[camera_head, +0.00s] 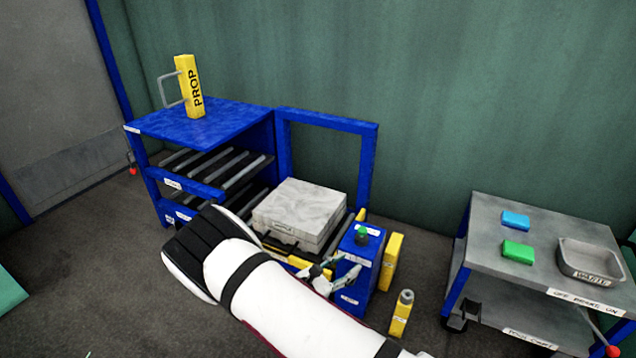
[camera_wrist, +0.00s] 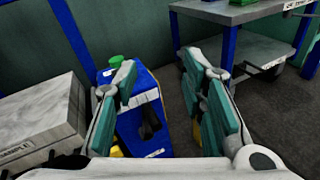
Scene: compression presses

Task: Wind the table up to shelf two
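The blue rack (camera_head: 205,125) has dark roller shelves with small white labels I cannot read. Beside it, a lift table with yellow edge parts (camera_head: 299,262) bears a grey marbled block (camera_head: 300,206), which also shows in the wrist view (camera_wrist: 45,115). A blue box (camera_head: 360,246) with a green knob (camera_head: 362,236) stands at the table's right end; it also shows in the wrist view (camera_wrist: 140,105). My gripper (camera_head: 320,274) is at the box's front left side, fingers apart and empty. In the wrist view (camera_wrist: 158,72) the box shows between and behind the fingers. My arm hides the table's front.
A yellow PROP block (camera_head: 188,88) stands on the rack top. A yellow block (camera_head: 391,262) and a yellow bottle-like item (camera_head: 401,312) stand right of the box. A grey cart (camera_head: 485,235) at right carries a blue block, a green block and a tray.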

